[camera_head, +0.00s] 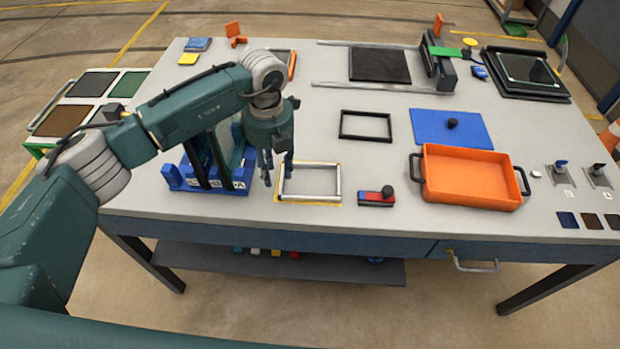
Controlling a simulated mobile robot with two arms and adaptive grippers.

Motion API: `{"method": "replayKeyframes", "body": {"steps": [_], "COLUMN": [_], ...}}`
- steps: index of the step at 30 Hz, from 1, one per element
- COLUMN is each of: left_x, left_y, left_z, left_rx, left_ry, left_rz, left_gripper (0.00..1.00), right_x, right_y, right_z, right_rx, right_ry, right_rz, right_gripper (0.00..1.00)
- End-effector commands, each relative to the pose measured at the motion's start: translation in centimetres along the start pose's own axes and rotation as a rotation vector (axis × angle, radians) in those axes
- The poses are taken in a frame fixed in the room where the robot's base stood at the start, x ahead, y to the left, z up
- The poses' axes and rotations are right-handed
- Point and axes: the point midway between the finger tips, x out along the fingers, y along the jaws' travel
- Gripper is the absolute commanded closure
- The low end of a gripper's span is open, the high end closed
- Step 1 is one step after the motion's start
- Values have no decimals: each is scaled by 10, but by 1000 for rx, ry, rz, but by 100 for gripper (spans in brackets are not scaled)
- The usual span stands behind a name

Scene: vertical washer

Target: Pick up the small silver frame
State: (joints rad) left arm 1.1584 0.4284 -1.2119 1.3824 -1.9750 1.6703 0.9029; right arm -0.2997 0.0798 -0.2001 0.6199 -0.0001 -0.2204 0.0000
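The small silver frame (311,197) is a thin, hollow rectangle. It lies flat near the front edge of the table, on a yellow-outlined patch. My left gripper (277,172) points down at the frame's left end, with its fingertips close to the left bar. Its two fingers look apart, with nothing seen between them. Whether the fingertips touch the bar cannot be told from this view. My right gripper is not in view.
A blue rack (207,181) stands close left of the gripper. A red and blue block with a black knob (387,191) lies right of the frame. A black frame (365,138) lies behind. An orange tray (470,178) is farther right. Bare table (350,220) lies in front.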

Motion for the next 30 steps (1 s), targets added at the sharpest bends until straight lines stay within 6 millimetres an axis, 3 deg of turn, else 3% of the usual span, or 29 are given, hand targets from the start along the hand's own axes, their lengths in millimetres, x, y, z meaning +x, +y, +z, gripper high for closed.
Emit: {"method": "replayKeyframes", "body": {"steps": [8,13,18,26,30], "left_x": [23,47,68,71,71], "left_y": [-1,-1,-2,-2,-2], "left_z": [1,4,5,6,6], "left_rx": [1,1,2,3,2], "left_ry": [1,4,1,-1,-1], "left_rz": [-3,-3,-4,-5,-5], "left_gripper": [66,66,66,66,94], "right_x": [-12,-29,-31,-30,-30], "right_y": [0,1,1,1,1], "right_z": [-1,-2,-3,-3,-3], "right_rx": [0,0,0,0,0], "right_ry": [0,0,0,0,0], "right_rz": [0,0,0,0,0], "right_gripper": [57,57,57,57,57]}}
